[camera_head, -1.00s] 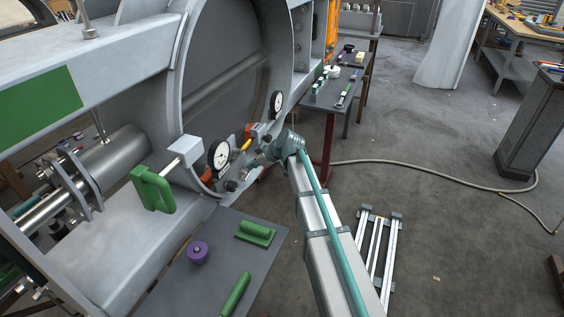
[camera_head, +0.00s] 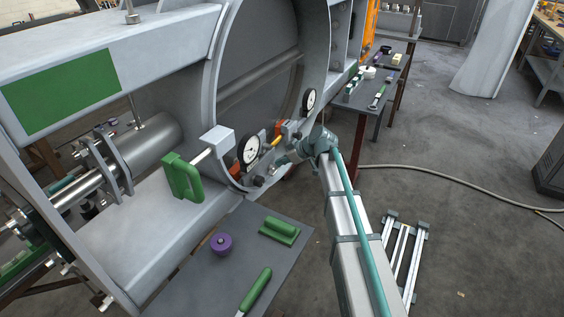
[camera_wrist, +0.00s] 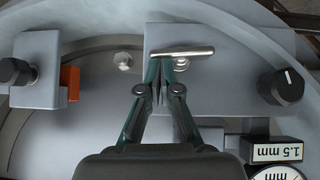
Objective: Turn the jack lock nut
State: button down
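In the wrist view a silver bar handle (camera_wrist: 181,51) lies across a grey block, with a round metal piece (camera_wrist: 182,64) just below it. I cannot tell whether this is the jack lock nut. A small hex nut (camera_wrist: 124,61) sits to the left on the ring wall. My gripper (camera_wrist: 161,63) has its slim fingers nearly together, tips just below the bar's left part. Contact with the bar is unclear and nothing shows between the fingers. In the head view my gripper (camera_head: 275,167) is low inside the ring, right of the near dial gauge (camera_head: 249,150).
Black knobs (camera_wrist: 281,87) and (camera_wrist: 15,71) flank my fingers. A "1.5 mm" block (camera_wrist: 278,150) and a dial sit lower right.

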jog(key=shift+s+f, duration=0.1)
jog(key=shift+f, duration=0.1)
